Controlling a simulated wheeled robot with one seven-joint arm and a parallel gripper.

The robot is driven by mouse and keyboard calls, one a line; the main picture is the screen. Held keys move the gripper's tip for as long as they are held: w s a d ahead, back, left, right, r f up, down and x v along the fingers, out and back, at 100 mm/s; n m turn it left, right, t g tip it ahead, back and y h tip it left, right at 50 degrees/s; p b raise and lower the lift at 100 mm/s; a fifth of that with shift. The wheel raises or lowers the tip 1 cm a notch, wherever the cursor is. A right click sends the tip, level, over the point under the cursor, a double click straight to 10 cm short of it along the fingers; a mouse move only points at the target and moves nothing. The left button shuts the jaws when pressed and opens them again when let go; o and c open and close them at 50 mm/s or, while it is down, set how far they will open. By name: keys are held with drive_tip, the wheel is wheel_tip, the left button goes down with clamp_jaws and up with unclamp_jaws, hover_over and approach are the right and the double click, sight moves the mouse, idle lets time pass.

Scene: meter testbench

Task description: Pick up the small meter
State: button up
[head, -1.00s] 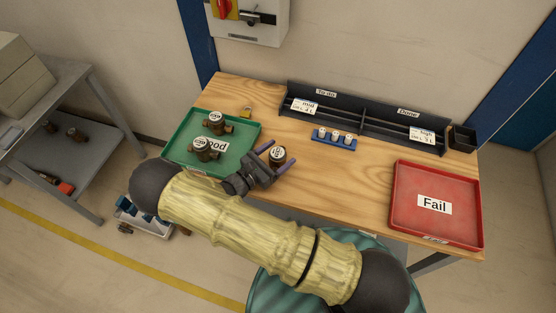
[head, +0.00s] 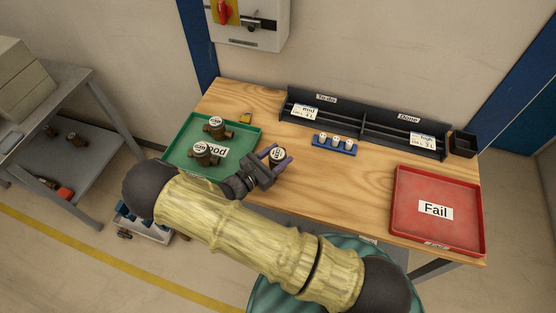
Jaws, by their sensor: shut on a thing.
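The small meter (head: 277,154), with a round white dial facing up and a dark body, is on the wooden table just right of the green tray. My gripper (head: 276,156) reaches it from the lower left, with one purple-tipped finger on each side, shut on it. The meter's lower part is hidden by the fingers, so I cannot tell whether it touches the table. Two other brass meters with white dials stand in the green tray, one at the back (head: 216,124) and one in front (head: 203,149).
The green tray (head: 184,139) has a partly covered label. A red tray (head: 402,215) marked Fail is at the right. A blue holder (head: 334,145) with white-topped pieces and a black rack (head: 366,116) stand behind. The table's middle is clear.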

wheel_tip(320, 180, up, 8)
drive_tip(key=shift+d+b, duration=0.1)
drive_tip(key=shift+b, duration=0.45)
idle(0.6)
